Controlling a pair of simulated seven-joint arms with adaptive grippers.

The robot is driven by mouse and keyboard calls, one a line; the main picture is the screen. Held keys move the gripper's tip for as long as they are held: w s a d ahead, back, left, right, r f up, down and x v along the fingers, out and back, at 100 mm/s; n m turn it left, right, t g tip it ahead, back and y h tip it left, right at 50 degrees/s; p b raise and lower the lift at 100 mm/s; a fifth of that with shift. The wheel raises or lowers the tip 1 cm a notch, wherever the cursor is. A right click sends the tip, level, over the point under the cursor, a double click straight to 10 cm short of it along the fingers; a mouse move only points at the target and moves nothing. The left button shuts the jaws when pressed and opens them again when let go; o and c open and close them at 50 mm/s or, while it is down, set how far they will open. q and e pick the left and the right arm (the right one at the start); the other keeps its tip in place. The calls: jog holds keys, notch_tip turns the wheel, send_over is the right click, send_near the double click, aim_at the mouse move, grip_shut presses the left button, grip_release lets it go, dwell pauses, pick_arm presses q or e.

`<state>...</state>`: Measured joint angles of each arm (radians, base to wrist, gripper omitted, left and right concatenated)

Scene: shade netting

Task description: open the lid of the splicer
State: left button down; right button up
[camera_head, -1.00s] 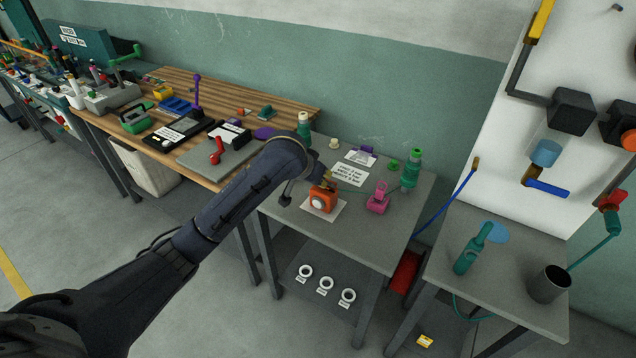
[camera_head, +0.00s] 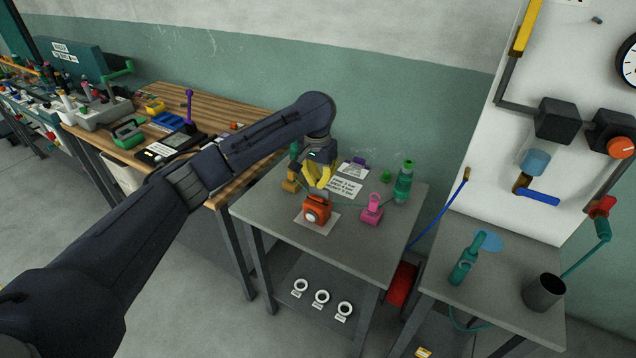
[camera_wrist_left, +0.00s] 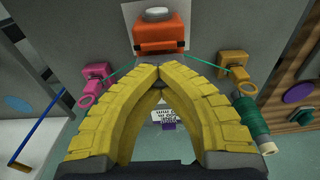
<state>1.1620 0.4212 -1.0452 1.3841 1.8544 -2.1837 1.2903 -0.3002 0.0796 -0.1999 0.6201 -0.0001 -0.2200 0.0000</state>
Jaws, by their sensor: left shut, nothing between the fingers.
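The splicer is an orange box (camera_head: 317,209) with a round pale disc on its front, on a white sheet on the grey table. It also shows in the left wrist view (camera_wrist_left: 161,36), at the top centre beyond my fingertips. Its lid looks closed, though its top is partly hidden in the head view. My left gripper (camera_head: 321,184) has yellow fingers, points down just behind and above the splicer, and is shut and empty. Its tips meet in the left wrist view (camera_wrist_left: 159,68), close to the splicer's near edge; contact cannot be told. My right gripper does not show.
A pink clamp (camera_head: 372,210) stands right of the splicer and an ochre clamp (camera_head: 291,184) left of it; a thin green line runs between them. A green bottle-shaped spool (camera_head: 403,182) stands at the back right. The front of the grey table (camera_head: 300,247) is clear.

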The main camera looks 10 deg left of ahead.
aim_at(318, 181)
pick_arm(q)
jog(key=shift+w+f, duration=0.1)
dwell(0.3)
jog(key=c, duration=1.2)
grip_release()
jog(key=shift+c, duration=0.2)
notch_tip(318, 181, up, 12)
jog(key=shift+s, duration=0.25)
jog(key=shift+a, duration=0.1)
